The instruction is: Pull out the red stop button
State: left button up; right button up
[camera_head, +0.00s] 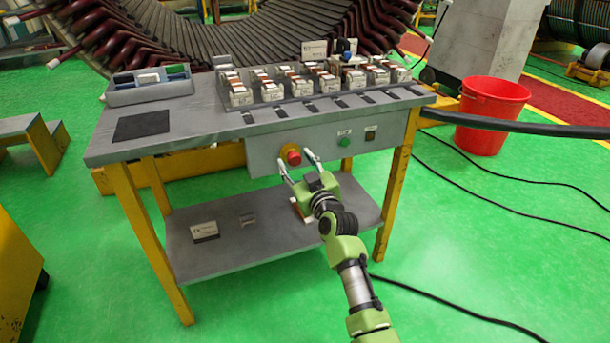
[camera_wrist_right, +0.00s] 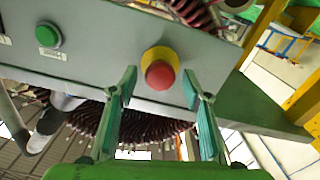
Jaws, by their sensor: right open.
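The red stop button (camera_head: 292,155) sits on a yellow collar on the grey front panel (camera_head: 264,160) of the workbench. In the right wrist view the red stop button (camera_wrist_right: 160,74) shows between and just beyond the fingertips. My right gripper (camera_head: 297,167) is open in front of the panel, its fingers spread to either side of the button; in the wrist view the right gripper (camera_wrist_right: 160,82) holds nothing. I cannot tell whether a fingertip touches the panel. My left gripper is not in view.
A green button (camera_head: 345,142) and a dark switch (camera_head: 370,134) sit right of the red one. The benchtop (camera_head: 205,120) bears a rack of small boxes and a grey tray (camera_head: 150,92). A lower shelf (camera_head: 265,252) lies under my arm. A red bucket (camera_head: 490,112) stands right.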

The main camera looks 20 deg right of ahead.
jog(key=s, duration=1.1)
jog(key=shift+d, duration=0.15)
jog(key=shift+w, duration=0.1)
